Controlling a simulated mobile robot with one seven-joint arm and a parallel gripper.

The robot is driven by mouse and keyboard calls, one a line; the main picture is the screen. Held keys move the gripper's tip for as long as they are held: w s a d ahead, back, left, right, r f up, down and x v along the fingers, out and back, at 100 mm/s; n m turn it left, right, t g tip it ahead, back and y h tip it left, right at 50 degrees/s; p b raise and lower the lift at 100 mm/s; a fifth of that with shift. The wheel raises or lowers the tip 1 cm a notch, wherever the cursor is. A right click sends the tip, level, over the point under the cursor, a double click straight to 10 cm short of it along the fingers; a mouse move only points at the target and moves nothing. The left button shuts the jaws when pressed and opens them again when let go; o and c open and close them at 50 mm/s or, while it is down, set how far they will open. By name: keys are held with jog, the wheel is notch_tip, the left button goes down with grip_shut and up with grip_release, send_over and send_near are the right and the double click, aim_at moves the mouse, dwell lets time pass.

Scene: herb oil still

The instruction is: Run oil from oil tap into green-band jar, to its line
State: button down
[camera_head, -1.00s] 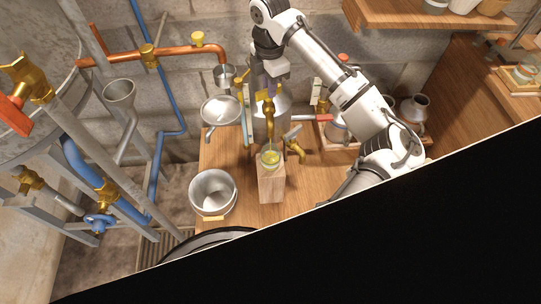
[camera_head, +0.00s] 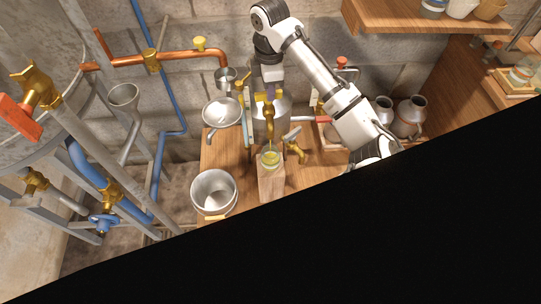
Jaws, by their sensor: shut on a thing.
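The brass oil tap (camera_head: 269,122) hangs from the front of a grey metal vessel (camera_head: 284,108). The green-band jar (camera_head: 271,158), small and glassy with yellow-green in it, stands upright under the tap's spout on a wooden block (camera_head: 271,184). My gripper (camera_head: 269,92) points down at the top of the tap and is shut on what looks like its handle; the fingers hide most of it. The spout is just above the jar's mouth. The jar's line and exact oil level are too small to read, and I cannot clearly tell a stream.
A second brass tap (camera_head: 295,150) sticks out right of the jar. A metal pot (camera_head: 214,191) stands at the bench's front left, with a pale round bowl (camera_head: 222,112) behind it. Copper pipe (camera_head: 180,56) runs along the wall. A black area hides the lower right.

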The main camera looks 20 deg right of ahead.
jog(key=shift+r+m+p, duration=0.15)
jog(key=shift+m+p, duration=0.35)
jog(key=shift+p, duration=0.1)
jog(key=shift+m, duration=0.4)
jog(key=c, duration=1.4)
grip_release()
jog(key=shift+o, duration=0.2)
notch_tip(320, 180, up, 14)
jog(key=shift+f, duration=0.2)
